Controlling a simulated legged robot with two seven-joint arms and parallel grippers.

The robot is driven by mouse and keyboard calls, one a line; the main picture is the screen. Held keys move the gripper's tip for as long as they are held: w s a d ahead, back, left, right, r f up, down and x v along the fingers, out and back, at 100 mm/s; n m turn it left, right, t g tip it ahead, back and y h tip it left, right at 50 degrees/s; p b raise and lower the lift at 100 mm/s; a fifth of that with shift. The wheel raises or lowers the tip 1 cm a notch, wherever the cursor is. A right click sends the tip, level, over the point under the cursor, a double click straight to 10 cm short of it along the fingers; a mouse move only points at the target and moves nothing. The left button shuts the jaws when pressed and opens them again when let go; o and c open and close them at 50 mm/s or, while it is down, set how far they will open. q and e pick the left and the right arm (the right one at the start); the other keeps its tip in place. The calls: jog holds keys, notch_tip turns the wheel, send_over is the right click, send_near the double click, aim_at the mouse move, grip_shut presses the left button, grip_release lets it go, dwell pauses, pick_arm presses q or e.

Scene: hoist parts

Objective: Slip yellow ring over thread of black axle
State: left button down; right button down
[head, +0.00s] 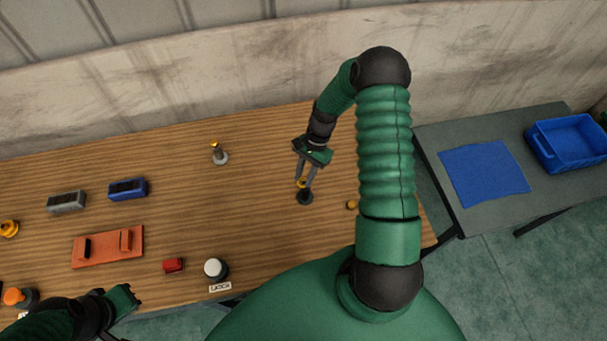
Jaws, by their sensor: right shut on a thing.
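The black axle (304,198) stands on the wooden table right of the middle, with its dark round base showing. My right gripper (302,183) points down right over it. It is shut on a small yellow ring (301,182) between its fingertips, at the top of the axle. The fingers partly hide the ring, and I cannot tell whether it is around the thread or just above it. My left gripper (123,300) is low at the left, over the table's front edge, far from the axle. Its jaws are too unclear to read.
A small yellow part (352,205) lies right of the axle. A grey axle with a yellow top (218,154) stands further left.

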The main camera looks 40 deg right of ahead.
jog(key=shift+d+f, duration=0.2)
jog(key=shift+d, duration=0.3)
jog(key=shift+a+r, duration=0.2)
jog(key=shift+a, duration=0.4)
jog(key=shift+a+f, duration=0.15)
jog(key=shift+f, duration=0.1)
jog(key=shift+d+f+b, duration=0.5)
jog(key=shift+d, duration=0.2)
jog(key=shift+d+f, duration=0.1)
jog(key=shift+s+f+b, duration=0.2)
jog(key=shift+b, duration=0.1)
jog(key=shift+a+f, duration=0.1)
jog(key=shift+a, duration=0.25)
pick_arm(q)
jog(key=shift+s+a+f, duration=0.1)
jog(key=shift+f, duration=0.8)
pick_arm(e)
jog(key=shift+d+f, duration=0.1)
jog(key=shift+d, duration=0.05)
